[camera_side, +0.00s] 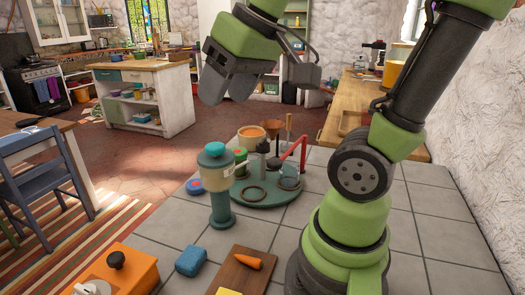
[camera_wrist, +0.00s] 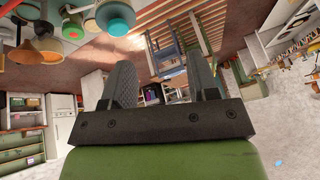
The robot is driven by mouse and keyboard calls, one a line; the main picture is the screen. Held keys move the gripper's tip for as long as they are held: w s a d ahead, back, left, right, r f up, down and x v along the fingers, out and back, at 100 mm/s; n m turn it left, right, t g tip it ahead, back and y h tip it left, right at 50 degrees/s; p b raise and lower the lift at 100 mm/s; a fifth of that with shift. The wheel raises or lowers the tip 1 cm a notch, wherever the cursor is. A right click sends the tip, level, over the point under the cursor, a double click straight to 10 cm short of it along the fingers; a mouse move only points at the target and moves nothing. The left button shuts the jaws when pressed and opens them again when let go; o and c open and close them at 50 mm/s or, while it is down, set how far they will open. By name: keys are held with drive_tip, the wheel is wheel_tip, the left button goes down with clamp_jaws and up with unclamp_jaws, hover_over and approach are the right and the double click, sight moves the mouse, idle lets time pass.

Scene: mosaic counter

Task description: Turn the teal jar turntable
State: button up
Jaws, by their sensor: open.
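The teal turntable (camera_side: 272,199) is a low round disc on the tiled counter in the side view. It bears a copper funnel-like vessel (camera_side: 251,133), a green jar (camera_side: 240,158), a dark bottle (camera_side: 263,158), a clear glass vessel (camera_side: 289,181), a dark ring (camera_side: 253,194) and an upright red bent handle (camera_side: 302,152). My gripper (camera_side: 228,91) is open and empty, well above and behind the turntable in the picture, touching nothing. In the wrist view my gripper (camera_wrist: 163,78) has its two dark fingers apart; some jar-like things show upside down at top left.
A tall teal mill-like stand (camera_side: 216,182) stands just in front of the turntable, partly hiding it. A blue sponge (camera_side: 191,261), a board with a carrot (camera_side: 247,262) and an orange box (camera_side: 139,268) are nearer.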

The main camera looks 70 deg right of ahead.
drive_tip(key=w+d+f+g+h, duration=0.1)
drive_tip(key=w+d+g, duration=0.1)
drive_tip(key=w+d, duration=0.4)
drive_tip(key=n+g, duration=0.3)
drive_tip(key=g, duration=0.1)
hover_over(263, 140)
wheel_tip(263, 140, down, 10)
drive_tip(key=shift+a+f, duration=0.1)
drive_tip(key=shift+a, duration=0.05)
wheel_tip(263, 140, down, 10)
drive_tip(key=shift+r, duration=0.1)
drive_tip(key=c, duration=1)
